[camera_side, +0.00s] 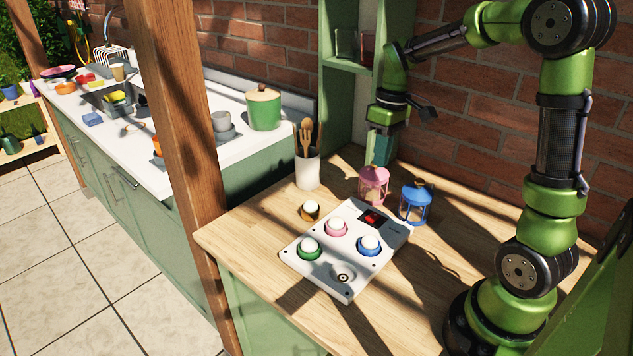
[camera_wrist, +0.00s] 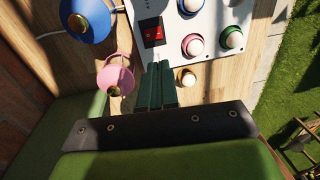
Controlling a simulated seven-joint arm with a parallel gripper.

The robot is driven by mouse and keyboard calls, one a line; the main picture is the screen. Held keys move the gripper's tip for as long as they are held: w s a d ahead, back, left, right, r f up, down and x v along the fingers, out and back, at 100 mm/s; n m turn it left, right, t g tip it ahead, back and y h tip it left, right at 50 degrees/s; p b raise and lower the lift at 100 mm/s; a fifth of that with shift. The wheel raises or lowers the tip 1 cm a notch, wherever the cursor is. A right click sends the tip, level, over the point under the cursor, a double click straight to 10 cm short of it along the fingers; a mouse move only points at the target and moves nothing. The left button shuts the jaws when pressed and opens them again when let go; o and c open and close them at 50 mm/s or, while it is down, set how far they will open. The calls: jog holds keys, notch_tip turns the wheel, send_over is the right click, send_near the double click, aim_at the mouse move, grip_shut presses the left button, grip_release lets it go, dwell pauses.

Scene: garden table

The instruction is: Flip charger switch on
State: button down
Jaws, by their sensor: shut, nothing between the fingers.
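The charger (camera_side: 322,262) is a flat white panel on the wooden table. Its red rocker switch (camera_side: 371,218) sits in a dark frame near the back corner and also shows in the wrist view (camera_wrist: 153,33); I cannot tell which way it is tipped. Round white bulbs in green (camera_side: 309,249), pink (camera_side: 336,227) and blue (camera_side: 369,244) collars sit on the panel, and one round socket (camera_side: 343,278) is empty. My gripper (camera_side: 381,162) is shut and empty, pointing down above the table behind the panel. In the wrist view its teal fingertips (camera_wrist: 157,66) are close to the switch end of the panel, apart from the switch.
A yellow-collared bulb (camera_side: 311,209) stands on the table left of the panel. A pink lantern (camera_side: 373,186) stands close by my fingers, with a blue lantern (camera_side: 415,203) to its right. A utensil holder (camera_side: 308,172) stands at the back left. The table's front right is clear.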

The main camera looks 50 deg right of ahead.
aim_at(370, 219)
jog(key=shift+f, duration=0.1)
jog(key=f, duration=0.4)
jog(key=a+f, duration=0.1)
jog(key=f, duration=0.8)
jog(key=shift+a+f, duration=0.35)
jog(key=shift+f, duration=0.05)
jog(key=shift+a+f, duration=0.1)
jog(key=shift+f, duration=0.1)
jog(key=shift+d+r, duration=0.2)
jog(key=shift+d, duration=0.65)
